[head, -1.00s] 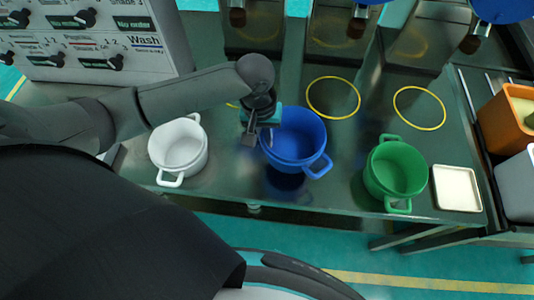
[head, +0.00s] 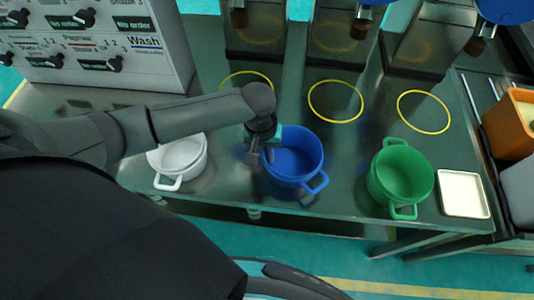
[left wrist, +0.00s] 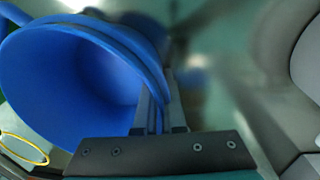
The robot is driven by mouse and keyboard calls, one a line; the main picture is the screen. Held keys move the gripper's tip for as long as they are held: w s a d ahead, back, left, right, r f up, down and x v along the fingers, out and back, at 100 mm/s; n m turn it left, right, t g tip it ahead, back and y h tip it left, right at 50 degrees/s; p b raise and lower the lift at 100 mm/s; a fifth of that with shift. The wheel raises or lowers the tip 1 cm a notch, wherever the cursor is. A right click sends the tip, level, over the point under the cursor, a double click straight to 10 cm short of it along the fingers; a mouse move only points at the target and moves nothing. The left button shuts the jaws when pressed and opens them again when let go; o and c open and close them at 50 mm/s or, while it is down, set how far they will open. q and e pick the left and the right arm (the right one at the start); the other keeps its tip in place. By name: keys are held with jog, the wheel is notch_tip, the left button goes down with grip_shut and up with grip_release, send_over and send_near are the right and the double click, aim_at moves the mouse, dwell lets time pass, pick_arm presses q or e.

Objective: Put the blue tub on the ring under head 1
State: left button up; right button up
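The blue tub (head: 300,160) is upright near the front of the dark table, between the white tub and the green tub. My left gripper (head: 262,152) is at its left side, and the left wrist view shows the gripper (left wrist: 160,92) shut with the blue rim (left wrist: 120,45) between its fingers. A dark patch lies under the tub; I cannot tell if the tub touches the table. Three yellow rings lie farther back: left (head: 246,76), middle (head: 335,118), right (head: 423,130). The heads (head: 239,16) hang at the top; their numbers are not readable. My right gripper is not in view.
The white tub (head: 178,160) stands left, partly behind my arm. The green tub (head: 402,178) and a white square tray (head: 463,193) stand right. A control panel (head: 100,40) is at back left, an orange bin (head: 512,125) at far right. The rings are empty.

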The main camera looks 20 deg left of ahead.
pick_arm(q)
jog(key=o, duration=0.3)
jog(key=shift+o, duration=0.2)
jog(key=shift+r, duration=0.1)
